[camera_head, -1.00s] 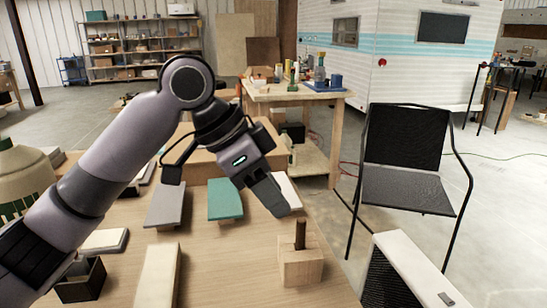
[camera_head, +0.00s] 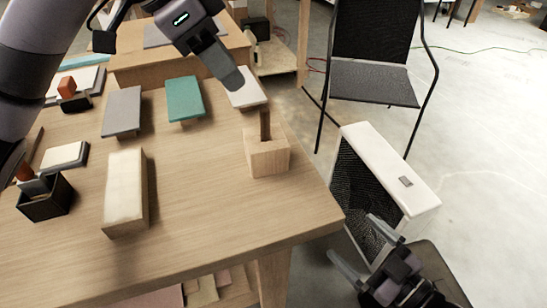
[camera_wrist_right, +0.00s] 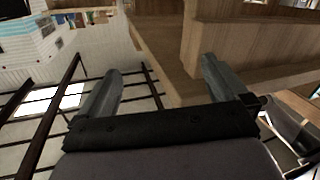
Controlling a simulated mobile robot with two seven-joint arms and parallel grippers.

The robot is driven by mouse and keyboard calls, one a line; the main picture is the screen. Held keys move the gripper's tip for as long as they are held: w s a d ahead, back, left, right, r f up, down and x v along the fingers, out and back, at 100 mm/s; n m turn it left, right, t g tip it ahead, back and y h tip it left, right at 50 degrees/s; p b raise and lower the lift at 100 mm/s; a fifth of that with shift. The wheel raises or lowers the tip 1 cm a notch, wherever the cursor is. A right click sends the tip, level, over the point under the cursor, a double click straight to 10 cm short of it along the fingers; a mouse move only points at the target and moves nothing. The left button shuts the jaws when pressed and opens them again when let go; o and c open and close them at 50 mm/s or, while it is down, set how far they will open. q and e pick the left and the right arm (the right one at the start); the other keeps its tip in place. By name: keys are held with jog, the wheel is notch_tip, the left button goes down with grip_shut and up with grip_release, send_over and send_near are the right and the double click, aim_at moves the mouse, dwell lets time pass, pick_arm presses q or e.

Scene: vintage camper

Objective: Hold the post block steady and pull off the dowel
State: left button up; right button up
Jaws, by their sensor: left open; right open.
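The post block (camera_head: 268,157) is a pale wooden cube on the workbench near its right edge. The dark brown dowel (camera_head: 265,124) stands upright in its top. My left gripper (camera_head: 229,78) is open, above and behind the block to the left, apart from the dowel; one finger hides the other. My right gripper (camera_head: 363,246) is open and empty, off the bench's right side and lower right of the block. In the right wrist view its two fingers (camera_wrist_right: 155,88) are spread with nothing between them; I cannot make out the block or dowel there.
On the workbench (camera_head: 210,215) lie a pale wooden bar (camera_head: 125,192), a teal board (camera_head: 185,98), a grey board (camera_head: 122,110) and a black box (camera_head: 45,198). A white heater-like unit (camera_head: 390,172) and a black chair (camera_head: 372,80) stand right of the bench.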

jog(key=s+a+r+m+t+y, duration=0.2)
jog(key=a+r+m+y, duration=0.2)
jog(key=r, duration=0.4)
jog(key=s+a+r+m+t+y, duration=0.2)
jog(key=a+r+m+y, duration=0.15)
jog(key=r, duration=0.55)
jog(key=w+a+r+m+t+h, duration=0.1)
jog(key=w+a+r+m+h, duration=0.4)
jog(key=m, duration=0.8)
jog(key=w+a+r+m+t+h, duration=0.2)
jog(key=w+a+r+m, duration=0.35)
jog(key=m, duration=0.75)
jog(key=m+g+h, duration=0.1)
jog(key=m+h, duration=0.2)
jog(key=m, duration=0.2)
send_over(270, 153)
jog(key=s, duration=0.1)
notch_tip(270, 153, down, 6)
jog(key=f+m+g+h, duration=0.1)
jog(key=f, duration=0.1)
jog(key=f+m+g+h, duration=0.1)
jog(key=f, duration=0.1)
jog(key=f+m+h, duration=0.1)
jog(key=f+m, duration=0.1)
jog(key=shift+s+d+f+g, duration=0.25)
jog(key=shift+s+f+g, duration=0.05)
jog(key=shift+s+g, duration=0.1)
jog(key=shift+w+f, duration=0.1)
jog(key=shift+w, duration=0.1)
jog(key=shift+x, duration=3.35)
